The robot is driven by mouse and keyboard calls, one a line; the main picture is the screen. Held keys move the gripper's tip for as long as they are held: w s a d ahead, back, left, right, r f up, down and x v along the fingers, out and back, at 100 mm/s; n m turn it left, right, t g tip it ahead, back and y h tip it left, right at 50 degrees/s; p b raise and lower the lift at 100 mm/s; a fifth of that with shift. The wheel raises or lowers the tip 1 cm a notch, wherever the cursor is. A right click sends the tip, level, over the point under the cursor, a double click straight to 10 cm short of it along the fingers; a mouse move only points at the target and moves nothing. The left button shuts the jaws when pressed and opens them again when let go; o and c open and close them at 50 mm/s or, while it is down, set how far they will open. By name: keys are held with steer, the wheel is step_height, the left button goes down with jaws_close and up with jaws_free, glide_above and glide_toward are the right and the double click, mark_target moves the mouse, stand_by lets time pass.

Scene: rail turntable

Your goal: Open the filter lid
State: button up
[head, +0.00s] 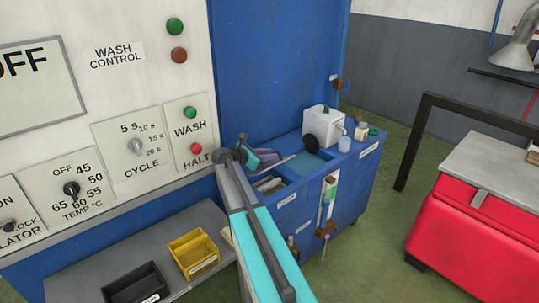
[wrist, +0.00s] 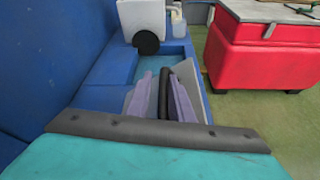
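My gripper (wrist: 160,92) has two lavender fingers, seen spread apart in the wrist view. A dark bar (wrist: 164,90) stands between them, close to the right finger, with a narrow gap on the left. I cannot tell whether the bar is the lid's handle. In the head view my gripper (head: 264,158) is above the blue bench, near the opening behind the filter label (head: 287,200). A pale grey panel (head: 268,184), possibly the filter lid, shows beside it. A grey slanted panel (wrist: 191,72) shows right of the fingers in the wrist view. My arm hides part of the opening.
A white box with a black disc (head: 321,122) stands on the bench beyond my gripper. A blue wall (head: 275,65) rises behind. A yellow bin (head: 194,254) and a black bin (head: 133,283) sit on a low shelf. A red cabinet (head: 470,220) stands at right across green floor.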

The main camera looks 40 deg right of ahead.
steer(key=shift+r+b, duration=0.6)
steer(key=shift+r, duration=0.9)
steer(key=shift+s+a+r, duration=0.15)
steer(key=shift+s+r, duration=0.05)
steer(key=shift+r, duration=0.05)
steer(key=s+a+b, duration=0.1)
steer(key=s+a, duration=0.2)
steer(key=s, duration=0.4)
steer(key=s+a+r+b, duration=0.1)
steer(key=s+a+b, duration=0.1)
steer(key=s+a, duration=0.2)
steer(key=shift+s+a+r, duration=0.25)
steer(key=shift+s, duration=1.1)
